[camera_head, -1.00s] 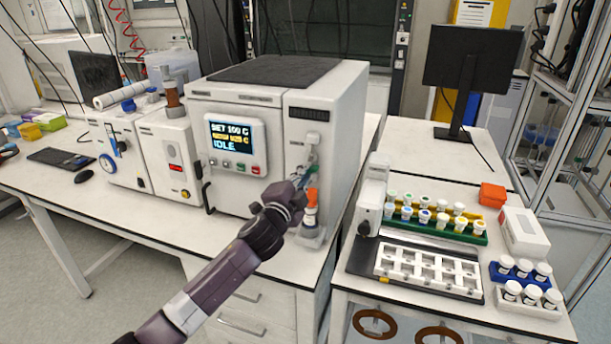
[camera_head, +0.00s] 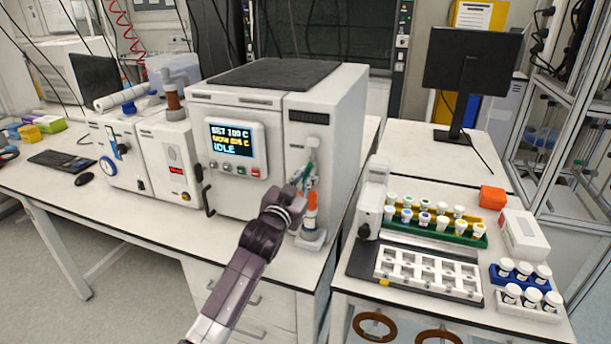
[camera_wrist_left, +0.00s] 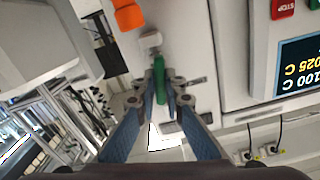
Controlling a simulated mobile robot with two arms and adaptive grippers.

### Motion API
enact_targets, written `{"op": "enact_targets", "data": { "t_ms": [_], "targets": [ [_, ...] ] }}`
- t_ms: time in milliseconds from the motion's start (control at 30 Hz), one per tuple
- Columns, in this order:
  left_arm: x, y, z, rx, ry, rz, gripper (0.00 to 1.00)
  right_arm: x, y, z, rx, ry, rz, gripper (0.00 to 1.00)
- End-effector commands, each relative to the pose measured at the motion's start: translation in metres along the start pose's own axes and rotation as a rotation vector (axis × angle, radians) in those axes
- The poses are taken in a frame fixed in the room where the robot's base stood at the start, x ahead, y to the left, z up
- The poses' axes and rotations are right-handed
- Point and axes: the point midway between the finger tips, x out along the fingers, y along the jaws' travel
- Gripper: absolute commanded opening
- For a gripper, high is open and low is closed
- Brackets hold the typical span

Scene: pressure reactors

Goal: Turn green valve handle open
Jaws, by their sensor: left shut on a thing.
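The green valve handle (camera_wrist_left: 159,78) is on the front of the white reactor (camera_head: 340,115). In the left wrist view it lies between the fingertips of my left gripper (camera_wrist_left: 160,98), which is shut on it. In the head view the left gripper (camera_head: 303,186) covers part of the handle (camera_head: 309,168), whose green upper part shows above the fingers. An orange-capped part (camera_head: 311,200) is just below the gripper; it also shows in the wrist view (camera_wrist_left: 128,15). My right gripper is not in view.
The reactor's screen (camera_head: 232,139) reads IDLE. A table at the right holds racks of capped vials (camera_head: 437,228), a white tray (camera_head: 425,285) and a monitor (camera_head: 470,60). A keyboard (camera_head: 60,159) and small instruments stand at the left. The floor in front is clear.

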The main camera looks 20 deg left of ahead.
Motion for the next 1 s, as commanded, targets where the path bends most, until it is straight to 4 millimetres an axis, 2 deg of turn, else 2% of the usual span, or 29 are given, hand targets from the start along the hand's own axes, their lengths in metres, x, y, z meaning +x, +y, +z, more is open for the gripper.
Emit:
{"op": "enact_targets", "data": {
  "t_ms": [400,1000],
  "targets": [
    [0.0,0.0007,0.0013,-0.223,-0.004,0.001,0.0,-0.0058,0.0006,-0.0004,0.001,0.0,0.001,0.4],
    [0.0,0.0009,0.0017,-0.264,-0.004,0.001,0.0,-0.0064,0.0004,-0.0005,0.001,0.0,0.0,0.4]
  ]
}}
